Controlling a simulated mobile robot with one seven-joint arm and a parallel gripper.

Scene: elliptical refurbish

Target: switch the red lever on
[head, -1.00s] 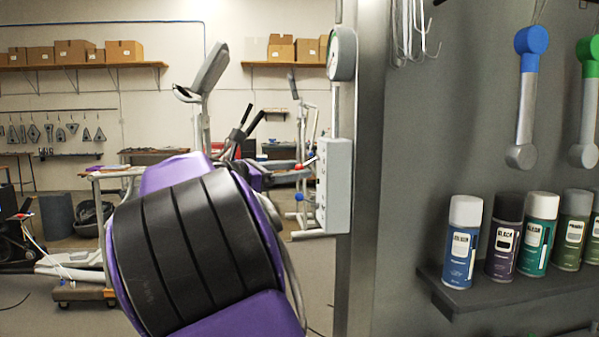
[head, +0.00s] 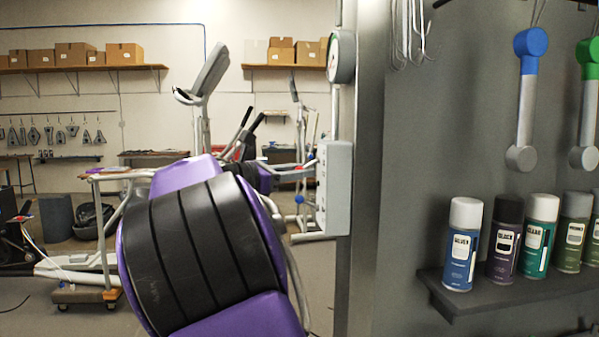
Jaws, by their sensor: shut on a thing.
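A light grey control box (head: 338,188) is fixed to the left side of the metal post, with small levers on its left face. My gripper (head: 303,171) is at that face, small and partly hidden behind my purple and black arm. Its fingers are shut on the red lever (head: 298,167), of which only a small red spot shows. The lever's exact angle is too small to tell. A blue ball knob (head: 299,199) shows just below the gripper.
A round gauge (head: 342,56) sits above the box on the post (head: 364,170). A shelf (head: 500,287) with several spray cans (head: 461,245) is at the right. Exercise machines (head: 205,85) and a wheeled dolly (head: 86,295) stand behind my arm.

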